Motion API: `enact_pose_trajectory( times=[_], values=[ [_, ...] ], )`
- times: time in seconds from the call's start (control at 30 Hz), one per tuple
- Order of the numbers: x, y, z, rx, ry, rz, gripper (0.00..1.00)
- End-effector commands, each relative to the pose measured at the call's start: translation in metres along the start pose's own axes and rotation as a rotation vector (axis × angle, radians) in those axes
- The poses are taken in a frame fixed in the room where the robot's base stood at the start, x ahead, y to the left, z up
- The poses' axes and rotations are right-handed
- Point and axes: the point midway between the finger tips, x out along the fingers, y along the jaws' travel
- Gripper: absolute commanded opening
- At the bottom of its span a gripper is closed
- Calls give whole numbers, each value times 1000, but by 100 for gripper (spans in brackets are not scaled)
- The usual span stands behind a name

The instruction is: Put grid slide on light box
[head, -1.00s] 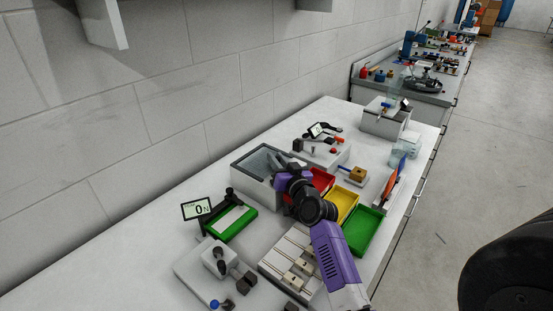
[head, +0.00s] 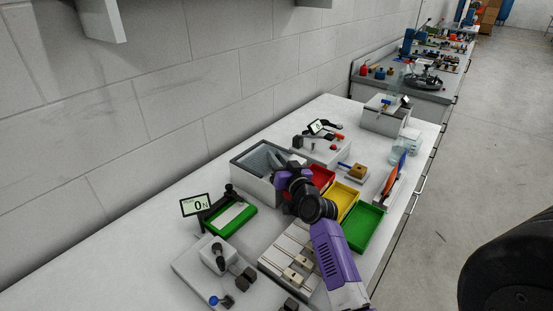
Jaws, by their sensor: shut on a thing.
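My purple and black arm reaches in from the lower right, and my gripper (head: 284,177) is at the right edge of a grey open-topped box (head: 243,178). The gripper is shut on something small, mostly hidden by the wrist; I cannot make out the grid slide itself. A grey, tilted shape (head: 264,158) shows inside the box. No light box is plainly recognisable; a green-framed unit with a pale flat top (head: 230,218) lies left of the arm, apart from the gripper.
A small display reading 0 N (head: 196,205) stands beside the green unit. Red (head: 322,177), yellow (head: 341,204) and green (head: 363,228) trays lie right of the arm. A slotted pale fixture (head: 290,252) sits in front. The wall runs along the bench's left side.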

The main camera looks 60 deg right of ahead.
Motion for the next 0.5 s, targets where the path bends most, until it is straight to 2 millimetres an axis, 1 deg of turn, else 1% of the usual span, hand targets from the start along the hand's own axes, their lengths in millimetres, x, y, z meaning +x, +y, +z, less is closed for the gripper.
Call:
enact_pose_trajectory(
  times=[0.03,0.5],
  values=[
    [0,1,3,0,-2,0,0],
    [-1,4,18,2,-13,2,0]
  ],
)
